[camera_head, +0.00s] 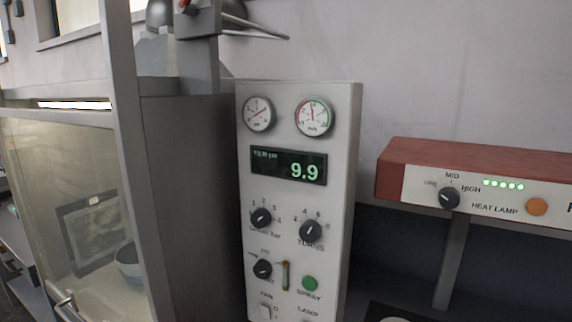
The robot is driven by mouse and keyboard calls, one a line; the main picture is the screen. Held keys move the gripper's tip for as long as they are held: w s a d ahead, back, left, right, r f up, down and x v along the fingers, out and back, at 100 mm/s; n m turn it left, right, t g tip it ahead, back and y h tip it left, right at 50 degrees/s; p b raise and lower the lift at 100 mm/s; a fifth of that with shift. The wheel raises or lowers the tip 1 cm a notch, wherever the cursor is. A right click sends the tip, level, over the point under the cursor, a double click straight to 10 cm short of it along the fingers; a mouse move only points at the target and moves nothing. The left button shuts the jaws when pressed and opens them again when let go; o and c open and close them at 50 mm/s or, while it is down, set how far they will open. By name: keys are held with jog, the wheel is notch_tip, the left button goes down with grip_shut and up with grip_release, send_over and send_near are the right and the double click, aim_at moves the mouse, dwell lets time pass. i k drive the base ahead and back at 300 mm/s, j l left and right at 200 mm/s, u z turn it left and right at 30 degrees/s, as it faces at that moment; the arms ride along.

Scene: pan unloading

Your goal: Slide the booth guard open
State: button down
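The booth stands at the left of the head view, with a grey upright frame post (127,150). Its guard (50,190) looks like a clear, tinted panel across the booth opening, left of the post. A small metal handle (65,302) shows low on the panel, near the bottom edge of the picture. A bowl (128,262) and a dark framed shape show through or beside the panel. The lower part of the guard is cut off, so I cannot tell its full position. My gripper is not in view.
A white control panel (345,200) with gauges, knobs and a display reading 9.9 stands right of the booth. A red heat-lamp housing (400,153) juts out at the right. Metal parts sit above the booth's grey side wall (190,190).

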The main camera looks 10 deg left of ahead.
aim_at(55, 281)
jog(key=u, duration=1.35)
jog(key=i+j+z, duration=0.2)
jog(key=i+j, duration=0.6)
jog(key=i, duration=0.15)
